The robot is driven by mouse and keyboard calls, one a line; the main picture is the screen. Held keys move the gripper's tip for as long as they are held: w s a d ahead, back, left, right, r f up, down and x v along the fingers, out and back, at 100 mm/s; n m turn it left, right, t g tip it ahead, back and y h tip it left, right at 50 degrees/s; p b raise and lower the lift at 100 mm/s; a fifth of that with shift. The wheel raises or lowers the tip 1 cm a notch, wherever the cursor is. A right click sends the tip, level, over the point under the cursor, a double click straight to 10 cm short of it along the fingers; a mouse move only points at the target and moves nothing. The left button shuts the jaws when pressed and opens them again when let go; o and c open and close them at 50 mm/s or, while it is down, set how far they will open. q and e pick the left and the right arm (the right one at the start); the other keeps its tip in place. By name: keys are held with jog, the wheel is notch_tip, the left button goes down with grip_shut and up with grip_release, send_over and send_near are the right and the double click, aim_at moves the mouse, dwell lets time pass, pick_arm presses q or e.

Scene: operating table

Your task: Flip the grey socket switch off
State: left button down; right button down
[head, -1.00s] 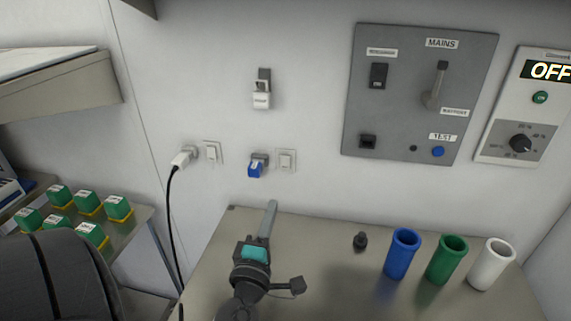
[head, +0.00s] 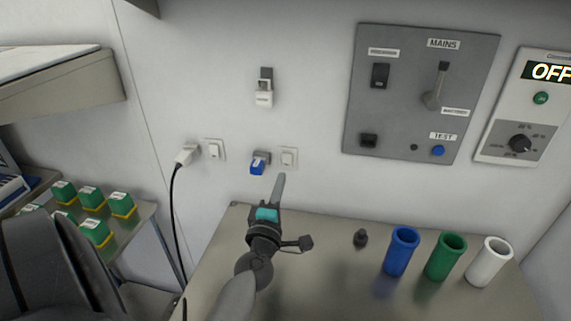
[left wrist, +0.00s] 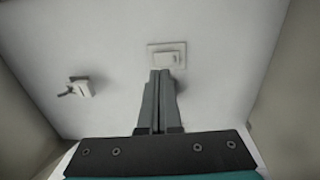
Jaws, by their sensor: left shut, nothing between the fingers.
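A blue plug (head: 259,163) sits in a grey socket on the wall, with a small pale rocker switch (head: 288,158) just right of it. Another switch (head: 214,149) is beside the white plug (head: 187,154) further left. My left gripper (head: 281,180) is shut and empty, its fingertips just below the switch right of the blue plug. In the left wrist view the shut fingers (left wrist: 160,75) point at a switch plate (left wrist: 166,55); I cannot tell whether they touch it. The rocker's position is too small to tell. My right gripper is not in view.
A metal table (head: 325,275) lies below, with a small dark object (head: 360,238) and blue (head: 401,252), green (head: 445,258) and white (head: 489,262) cups at right. A grey mains panel (head: 420,95) is on the wall. A black cable (head: 173,225) hangs at left.

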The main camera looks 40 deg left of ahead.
aim_at(288, 158)
pick_arm(q)
jog(key=shift+x, duration=3.2)
